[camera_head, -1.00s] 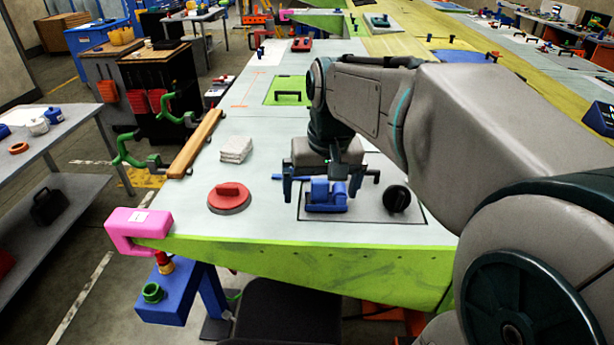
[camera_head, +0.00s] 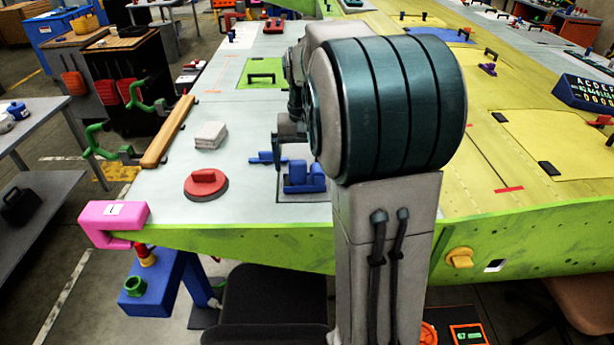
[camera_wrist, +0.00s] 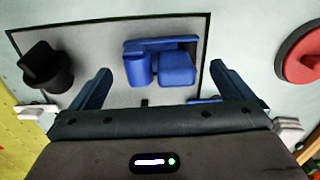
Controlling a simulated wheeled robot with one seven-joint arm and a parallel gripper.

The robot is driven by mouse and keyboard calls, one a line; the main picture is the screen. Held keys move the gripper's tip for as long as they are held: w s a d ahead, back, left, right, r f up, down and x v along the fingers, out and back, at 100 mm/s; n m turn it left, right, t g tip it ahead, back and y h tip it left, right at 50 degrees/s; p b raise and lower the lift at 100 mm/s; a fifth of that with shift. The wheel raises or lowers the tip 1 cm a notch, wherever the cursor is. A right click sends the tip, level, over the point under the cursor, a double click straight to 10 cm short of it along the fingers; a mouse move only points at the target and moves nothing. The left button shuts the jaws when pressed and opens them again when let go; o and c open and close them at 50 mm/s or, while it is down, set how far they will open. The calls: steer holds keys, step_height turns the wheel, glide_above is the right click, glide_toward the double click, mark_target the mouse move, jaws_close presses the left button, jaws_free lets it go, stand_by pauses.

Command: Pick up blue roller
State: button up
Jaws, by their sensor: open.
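The blue roller (camera_head: 304,178) lies on a grey, black-edged patch of the pale table top, near its front edge. It also shows in the wrist view (camera_wrist: 166,66), a blue block and a round-sided piece with a bar along one side. My gripper (camera_wrist: 160,78) is open and empty, its two dark blue fingers spread wide to either side of the roller in the picture. In the head view my gripper (camera_head: 284,132) shows just beyond and above the roller, mostly hidden by my arm. How high the fingers are is hard to tell.
A blue bar (camera_head: 266,160) lies just beyond the roller. A red round-based handle (camera_head: 206,184) and white stack (camera_head: 210,135) are to the left. A black knob (camera_wrist: 45,68) sits beside the roller, hidden in the head view. A pink clamp (camera_head: 113,222) grips the corner.

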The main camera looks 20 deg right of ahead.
mark_target(304, 175)
steer(key=f, duration=0.2)
steer(key=w+f+p, duration=0.1)
steer(key=f, duration=0.1)
steer(key=shift+f, duration=0.8)
steer(key=c, duration=0.8)
